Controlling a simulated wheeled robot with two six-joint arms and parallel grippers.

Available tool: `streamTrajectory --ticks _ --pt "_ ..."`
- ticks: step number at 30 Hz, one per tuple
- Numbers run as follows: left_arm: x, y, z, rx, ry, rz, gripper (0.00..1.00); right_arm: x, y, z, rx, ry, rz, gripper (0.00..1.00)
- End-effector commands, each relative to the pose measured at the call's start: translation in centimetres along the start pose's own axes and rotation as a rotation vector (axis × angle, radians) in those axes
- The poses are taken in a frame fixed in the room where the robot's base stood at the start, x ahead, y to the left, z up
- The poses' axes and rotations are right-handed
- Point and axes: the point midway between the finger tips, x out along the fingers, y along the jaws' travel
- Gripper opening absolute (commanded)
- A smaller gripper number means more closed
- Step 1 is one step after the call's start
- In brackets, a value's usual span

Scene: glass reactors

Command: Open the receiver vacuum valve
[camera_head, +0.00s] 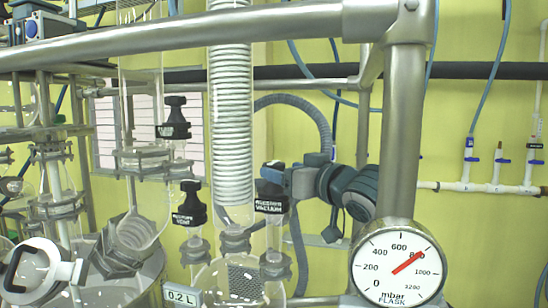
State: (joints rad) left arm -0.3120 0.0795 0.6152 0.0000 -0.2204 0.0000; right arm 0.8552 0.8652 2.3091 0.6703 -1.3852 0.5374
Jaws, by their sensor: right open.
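The receiver vacuum valve (271,202) is a black knob with a white label, upright on a glass neck right of the coiled condenser. My right gripper (272,174) comes in from the right, from behind the steel post. Its jaws are open at the top of this black knob. Whether the fingers touch the knob cannot be told, as they are small and partly overlap it. A similar black vent valve (188,206) stands to the left of the condenser.
A thick steel rail (180,30) and post (402,135) stand in front. A pressure gauge (397,266) is at lower right. The glass condenser (231,110) rises beside the valve. Another black valve (174,120) is higher left. A grey hose (302,108) curves behind.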

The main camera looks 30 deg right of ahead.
Motion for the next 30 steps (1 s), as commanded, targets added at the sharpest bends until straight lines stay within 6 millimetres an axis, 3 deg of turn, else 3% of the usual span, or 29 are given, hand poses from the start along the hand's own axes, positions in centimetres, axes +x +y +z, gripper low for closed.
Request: streamTrajectory --ticks 1,9,21,28,30 --pt "-0.9 -0.1 -0.2 0.000 0.001 -0.001 0.36 0.9 0.0 -0.4 0.005 -0.002 -0.002 0.66" --pt "-2.4 -0.4 -2.3 -0.001 0.025 -0.002 0.36 3.8 0.0 -0.2 0.002 -0.001 -0.001 0.66" --pt "-2.5 -0.4 -1.6 0.000 0.017 -0.002 0.36 4.4 0.0 0.1 -0.001 0.000 0.002 0.66" --pt "-2.5 -0.3 -1.6 -0.001 0.017 -0.001 0.36 4.4 0.0 0.0 -0.001 0.000 0.002 0.23" --pt "-2.5 -0.3 -1.6 -0.001 0.017 -0.001 0.36 4.4 0.0 0.0 -0.001 0.000 0.001 0.22"
